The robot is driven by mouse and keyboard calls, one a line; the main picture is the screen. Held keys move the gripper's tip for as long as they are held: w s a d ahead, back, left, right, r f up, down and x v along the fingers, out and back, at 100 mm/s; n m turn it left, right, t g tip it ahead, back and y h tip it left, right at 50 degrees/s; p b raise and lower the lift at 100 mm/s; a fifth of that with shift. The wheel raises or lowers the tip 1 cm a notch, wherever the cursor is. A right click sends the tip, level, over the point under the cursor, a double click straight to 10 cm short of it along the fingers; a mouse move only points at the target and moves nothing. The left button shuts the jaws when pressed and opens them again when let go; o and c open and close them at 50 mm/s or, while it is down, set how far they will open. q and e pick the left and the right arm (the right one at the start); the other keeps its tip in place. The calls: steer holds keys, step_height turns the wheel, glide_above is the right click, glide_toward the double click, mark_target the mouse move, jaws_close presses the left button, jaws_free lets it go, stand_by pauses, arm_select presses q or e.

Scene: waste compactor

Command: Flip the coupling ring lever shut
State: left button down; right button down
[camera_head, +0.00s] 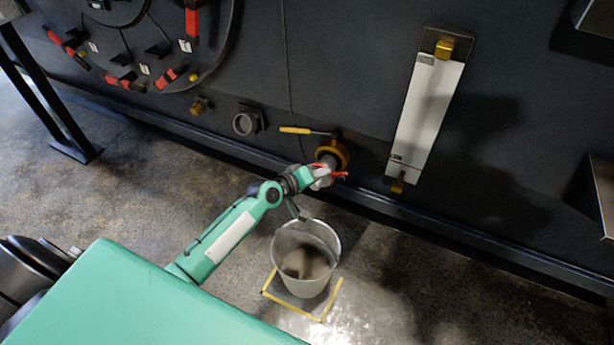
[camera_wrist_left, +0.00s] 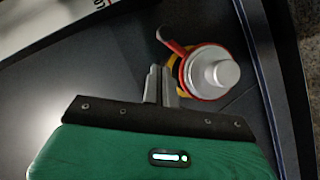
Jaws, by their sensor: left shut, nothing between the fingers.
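The coupling (camera_head: 321,180) hangs at the lower end of a brass valve (camera_head: 335,153) on the dark machine wall. In the left wrist view it is a silver stepped cap (camera_wrist_left: 217,73) with a red ring around it. The red lever (camera_wrist_left: 172,42) sticks out from the ring's upper left, away from the cap; it also shows in the head view (camera_head: 341,174). My left gripper (camera_wrist_left: 160,84) is shut and empty, its fingertips just left of the ring and below the lever; I cannot tell whether they touch. My right gripper is not in view.
A metal bucket (camera_head: 304,262) stands on the floor below the valve, inside yellow floor marks. The valve's yellow handle (camera_head: 296,130) points left. A white gauge panel (camera_head: 425,115) is on the wall to the right. A round hatch with red clamps (camera_head: 125,40) is at upper left.

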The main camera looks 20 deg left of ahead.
mark_target(342, 175)
arm_select(q)
steer(key=shift+w+d+f, duration=0.15)
steer(key=shift+d+f, duration=0.3)
steer(key=shift+d, duration=0.2)
steer(key=shift+w+d+f, duration=0.1)
steer(key=shift+d+f, duration=0.3)
steer(key=shift+d, duration=0.2)
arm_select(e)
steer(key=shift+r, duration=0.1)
arm_select(q)
steer(key=shift+d+p, duration=0.15)
steer(key=shift+p, duration=0.3)
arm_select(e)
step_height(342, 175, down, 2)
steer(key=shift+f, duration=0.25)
arm_select(q)
steer(key=shift+m, duration=0.3)
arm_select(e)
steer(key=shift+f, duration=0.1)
